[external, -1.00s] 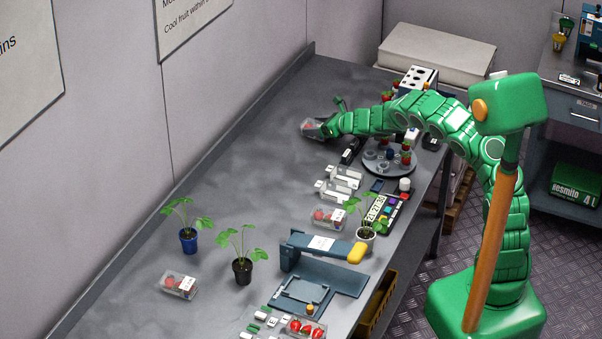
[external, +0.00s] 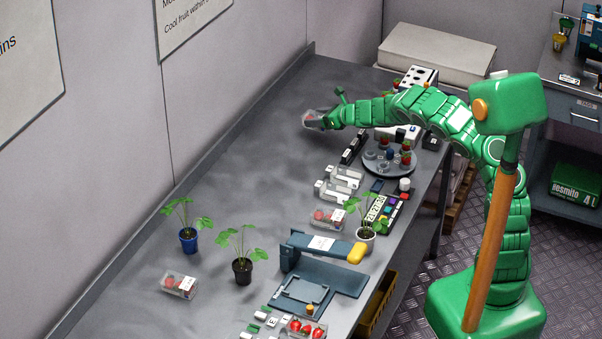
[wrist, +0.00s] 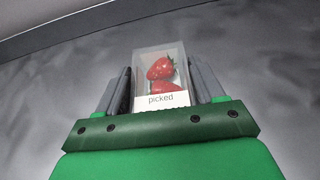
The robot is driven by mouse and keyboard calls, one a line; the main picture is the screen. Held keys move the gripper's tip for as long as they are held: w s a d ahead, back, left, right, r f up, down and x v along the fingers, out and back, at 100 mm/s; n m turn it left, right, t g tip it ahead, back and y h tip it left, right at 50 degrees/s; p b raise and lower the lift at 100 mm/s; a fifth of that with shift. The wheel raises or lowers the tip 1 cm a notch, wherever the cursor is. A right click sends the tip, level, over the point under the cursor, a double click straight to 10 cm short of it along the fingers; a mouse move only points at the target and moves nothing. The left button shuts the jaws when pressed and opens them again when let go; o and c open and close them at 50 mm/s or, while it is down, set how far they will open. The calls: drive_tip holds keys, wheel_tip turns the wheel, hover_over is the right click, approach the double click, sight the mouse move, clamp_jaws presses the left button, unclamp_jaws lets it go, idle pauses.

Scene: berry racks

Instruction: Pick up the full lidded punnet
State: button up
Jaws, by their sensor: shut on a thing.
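A clear lidded punnet (external: 312,119) with red strawberries is at the far end of my arm, above the back part of the grey bench. In the wrist view the punnet (wrist: 157,68) sits between my two grey fingers and carries a white label reading "picked". My gripper (external: 322,122) is shut on it; its fingers also show in the wrist view (wrist: 158,90).
A round grey turntable (external: 388,163) with small items is below my arm. A blue press with a yellow handle (external: 357,252) stands nearer. The bench's left side is mostly clear.

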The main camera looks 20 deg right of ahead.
drive_tip(key=s+r, duration=0.2)
drive_tip(key=s+d+r, duration=0.1)
drive_tip(key=s+r, duration=0.1)
drive_tip(key=r, duration=0.1)
drive_tip(key=shift+d+r, duration=0.1)
drive_tip(key=shift+r, duration=0.05)
drive_tip(key=s+d+r, duration=0.2)
drive_tip(key=s+r, duration=0.2)
drive_tip(key=s, duration=0.5)
drive_tip(key=s+a+f+n+g+y, duration=0.2)
drive_tip(key=s+a+n+g, duration=0.1)
drive_tip(key=s+a, duration=0.9)
drive_tip(key=s+a+f+n+g+y, duration=0.15)
drive_tip(key=s+a+n+g, duration=0.45)
drive_tip(key=a, duration=1)
drive_tip(key=s+a+f+n+g+y, duration=0.1)
drive_tip(key=s+a+f+y, duration=0.1)
drive_tip(key=s+a, duration=1.1)
drive_tip(key=shift+h, duration=0.25)
drive_tip(key=shift+w+a+f, duration=0.1)
drive_tip(key=shift+w+f, duration=0.05)
drive_tip(key=shift+f, duration=1.1)
drive_tip(key=shift+w+a+f, duration=0.1)
drive_tip(key=shift+f, duration=1.1)
drive_tip(key=shift+w+a+f, duration=0.1)
drive_tip(key=shift+w+f, duration=0.05)
drive_tip(key=shift+f, duration=1.1)
drive_tip(key=shift+f, duration=0.1)
